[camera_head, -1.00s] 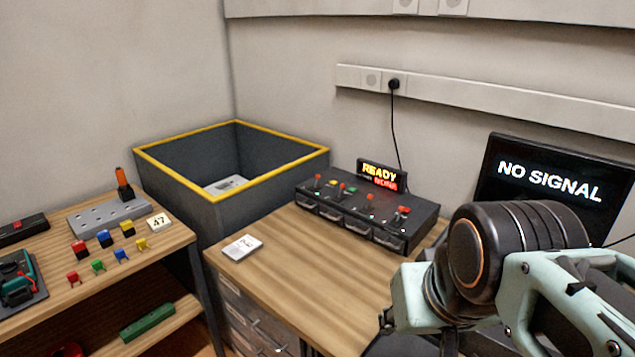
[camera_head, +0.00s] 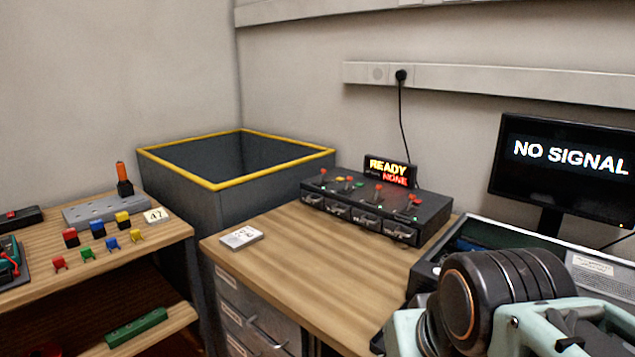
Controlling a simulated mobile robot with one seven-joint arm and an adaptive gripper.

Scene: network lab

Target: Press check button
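A black control box (camera_head: 376,213) stands on the wooden desk (camera_head: 310,262) against the wall. Its top carries several small red-tipped levers and small coloured buttons; I cannot tell which one is the check button. A small display (camera_head: 389,172) behind it reads READY in yellow and NONE in red. The front of the box has several drawer-like slots with handles. My arm fills the lower right corner, in front of the desk's right side. My gripper's fingers are not visible in this view.
A monitor (camera_head: 569,172) reads NO SIGNAL at the right. An open case (camera_head: 607,283) lies below it, partly behind my arm. A yellow-rimmed grey bin (camera_head: 185,198) stands left of the box. Coloured connectors lie on the left shelf (camera_head: 170,238). A white card (camera_head: 241,237) lies on the desk.

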